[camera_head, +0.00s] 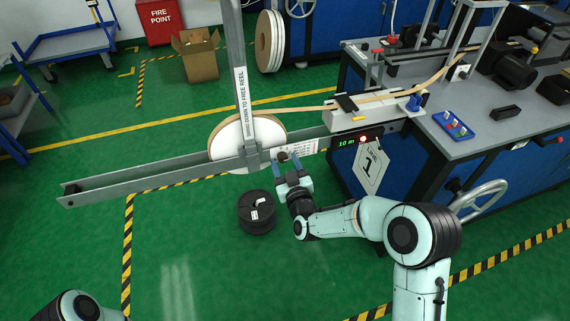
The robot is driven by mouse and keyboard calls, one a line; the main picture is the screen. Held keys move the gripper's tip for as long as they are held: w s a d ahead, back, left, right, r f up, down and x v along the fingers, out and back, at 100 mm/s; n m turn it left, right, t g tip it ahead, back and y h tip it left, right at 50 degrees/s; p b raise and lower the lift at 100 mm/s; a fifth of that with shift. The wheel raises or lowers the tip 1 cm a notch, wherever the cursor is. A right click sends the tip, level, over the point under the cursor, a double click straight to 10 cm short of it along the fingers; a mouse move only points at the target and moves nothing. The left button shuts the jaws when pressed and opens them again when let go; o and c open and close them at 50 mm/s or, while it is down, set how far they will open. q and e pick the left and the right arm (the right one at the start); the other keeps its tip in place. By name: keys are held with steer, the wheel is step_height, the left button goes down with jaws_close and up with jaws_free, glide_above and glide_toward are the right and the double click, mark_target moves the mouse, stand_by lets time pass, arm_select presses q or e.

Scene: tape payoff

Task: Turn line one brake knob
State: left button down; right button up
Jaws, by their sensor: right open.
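The brake knob (283,156) is a small dark knob on the metal arm beside the tape reel, at the picture's middle. A white label (300,147) is to its right. My right gripper (287,163) is open, with its two blue-grey fingers pointing up at the knob, one on each side of it in the picture. I cannot tell whether the fingers touch it. The white-faced reel (222,139) stands on the arm, with tan tape running right to the bench. The "LINE 1" sign (370,168) hangs on the bench front. My left gripper is out of view.
An upright bar (241,85) labelled "SWING DOWN TO FREE REEL" rises before the reel. The long metal rail (130,181) reaches left over open green floor. A black spool (256,213) stands on the floor below. A handwheel (482,199) projects at the right.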

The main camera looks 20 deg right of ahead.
steer(key=shift+w, duration=0.1)
jaws_close()
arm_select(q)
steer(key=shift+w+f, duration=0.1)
arm_select(e)
steer(key=shift+n, duration=0.3)
steer(key=shift+n+b, duration=0.4)
steer(key=shift+n, duration=1.6)
steer(key=shift+n+b, duration=0.3)
steer(key=shift+n, duration=0.9)
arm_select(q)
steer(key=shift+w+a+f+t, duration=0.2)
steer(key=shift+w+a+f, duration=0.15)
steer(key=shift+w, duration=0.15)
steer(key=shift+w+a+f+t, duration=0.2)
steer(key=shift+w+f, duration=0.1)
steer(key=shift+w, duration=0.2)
arm_select(e)
steer(key=shift+n, duration=0.8)
